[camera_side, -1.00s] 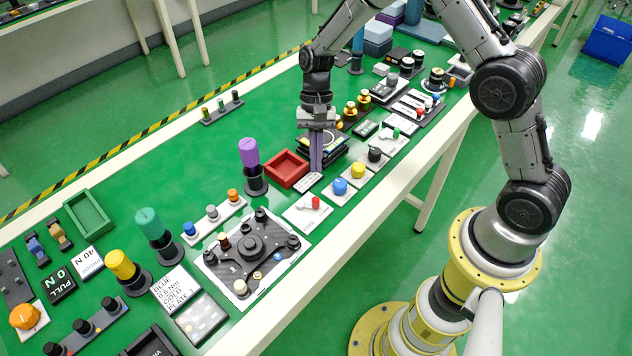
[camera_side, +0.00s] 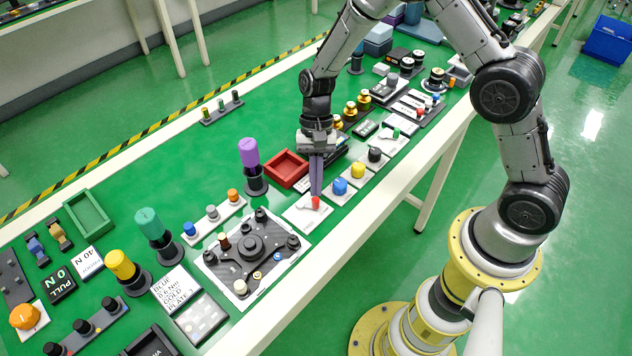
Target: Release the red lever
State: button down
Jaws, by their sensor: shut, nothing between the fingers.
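The red lever (camera_side: 316,203) is a small red knob on a white square plate (camera_side: 300,213) near the front edge of the table. My gripper (camera_side: 316,193) points straight down with its fingers together and empty. Its fingertips are right at the red knob, just above or behind it; I cannot tell whether they touch. The fingers hide part of the plate's far side.
A blue button (camera_side: 340,186) and a yellow button (camera_side: 357,170) stand close on the right. A red tray (camera_side: 273,180) and a purple-topped post (camera_side: 249,152) are behind to the left. A dark plate with knobs (camera_side: 222,262) lies to the front left.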

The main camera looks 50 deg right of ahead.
aim_at(316, 201)
jog(key=shift+s+a+m+t, duration=0.1)
jog(key=shift+s+m+t, duration=0.25)
jog(key=shift+m, duration=0.75)
jog(key=m, duration=0.1)
jog(key=s+m+t, duration=0.1)
jog(key=m, duration=0.1)
jog(key=shift+s+a+y, duration=0.15)
jog(key=shift+a+y, duration=0.15)
jog(key=shift+y, duration=0.1)
jog(key=m, duration=0.1)
jog(key=m+t, duration=0.1)
jog(key=shift+s+a+m, duration=0.35)
jog(key=shift+a+m, duration=0.05)
jog(key=m, duration=0.1)
jog(key=a+m+t, duration=0.1)
jog(key=m, duration=0.1)
jog(key=shift+s, duration=0.25)
jog(key=shift+w, duration=0.2)
jog(key=shift+w+d, duration=0.15)
jog(key=shift+w, duration=0.45)
